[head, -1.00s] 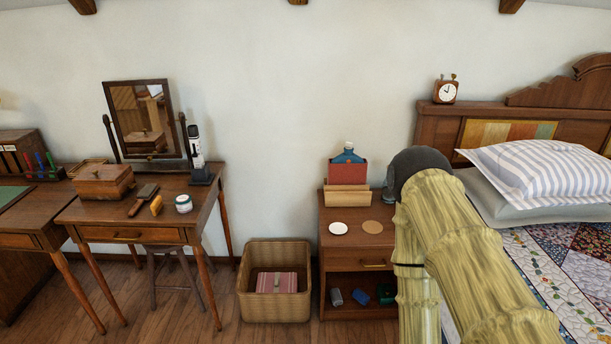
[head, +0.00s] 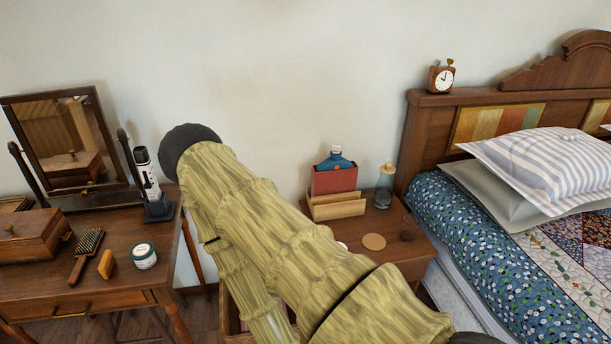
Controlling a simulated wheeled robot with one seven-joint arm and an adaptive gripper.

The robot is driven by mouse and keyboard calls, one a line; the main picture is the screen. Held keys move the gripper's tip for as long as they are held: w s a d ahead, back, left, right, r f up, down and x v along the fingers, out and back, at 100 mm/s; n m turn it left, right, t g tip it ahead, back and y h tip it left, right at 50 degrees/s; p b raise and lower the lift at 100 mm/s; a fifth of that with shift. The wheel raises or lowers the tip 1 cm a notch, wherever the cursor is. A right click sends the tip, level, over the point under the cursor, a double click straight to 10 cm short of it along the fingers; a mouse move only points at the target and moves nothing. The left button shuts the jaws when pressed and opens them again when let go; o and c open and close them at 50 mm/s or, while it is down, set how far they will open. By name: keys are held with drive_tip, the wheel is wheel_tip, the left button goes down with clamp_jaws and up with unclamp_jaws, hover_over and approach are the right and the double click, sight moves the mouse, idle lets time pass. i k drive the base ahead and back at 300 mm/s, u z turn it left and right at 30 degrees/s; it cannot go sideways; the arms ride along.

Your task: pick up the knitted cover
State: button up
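On the bedside table (head: 421,246), a blue bottle (head: 336,160) with a pale cap sticks up out of a red sleeve-like holder (head: 335,179). This red piece may be the knitted cover, but no knit texture can be made out. It stands upright in a light wooden rack (head: 338,206). My arm crosses the middle of the picture, in front and to the left of the rack. My gripper is out of view, so whether it holds anything is not shown.
A glass bottle (head: 384,188), a round coaster (head: 374,242) and a small dark object (head: 407,235) share the bedside table. The bed (head: 490,260) is at right. A dressing table (head: 120,262) with mirror (head: 70,145) is at left. My arm mostly hides a basket (head: 232,318).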

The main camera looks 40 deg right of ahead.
sight(342, 181)
drive_tip(key=z, duration=0.4)
drive_tip(key=i, duration=1.1)
drive_tip(key=z, duration=0.75)
